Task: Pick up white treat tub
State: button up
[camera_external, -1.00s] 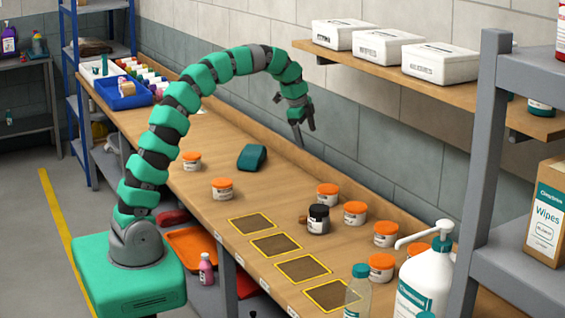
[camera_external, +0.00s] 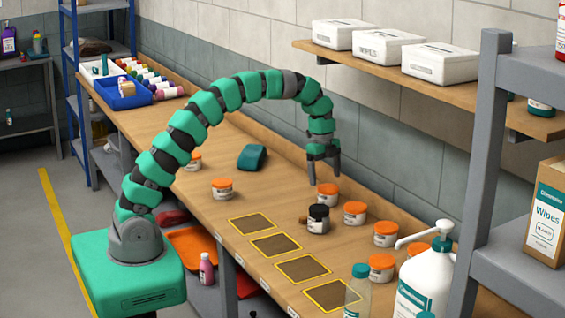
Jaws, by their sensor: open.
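Several white tubs with orange lids stand on the wooden bench (camera_external: 215,225). One white tub (camera_external: 327,199) is near the back edge, and my gripper (camera_external: 325,179) is just above it, pointing down with its fingers apart. I cannot tell whether the fingertips touch its lid. Other white tubs are to its right (camera_external: 355,219) (camera_external: 385,239) (camera_external: 381,274), one partly behind a pump bottle (camera_external: 440,249). Two more are to the left (camera_external: 222,194) (camera_external: 194,167), the farther one partly hidden by my arm. The task does not say which tub is meant.
Several yellow-framed squares (camera_external: 275,245) mark the front of the bench. A teal object (camera_external: 252,157) lies behind. A shelf (camera_external: 470,95) hangs above.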

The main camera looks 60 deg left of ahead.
aim_at(328, 187)
jog(key=shift+w+d+f, duration=0.1)
jog(key=shift+d+f, duration=0.1)
jog(key=shift+f, duration=0.9)
jog(key=shift+w+d+f, duration=0.1)
jog(key=shift+d+f, duration=0.15)
jog(key=shift+f, duration=0.85)
jog(key=shift+w+d+f, duration=0.1)
jog(key=shift+d+f, duration=0.1)
jog(key=shift+f, duration=0.9)
jog(key=c, duration=1.1)
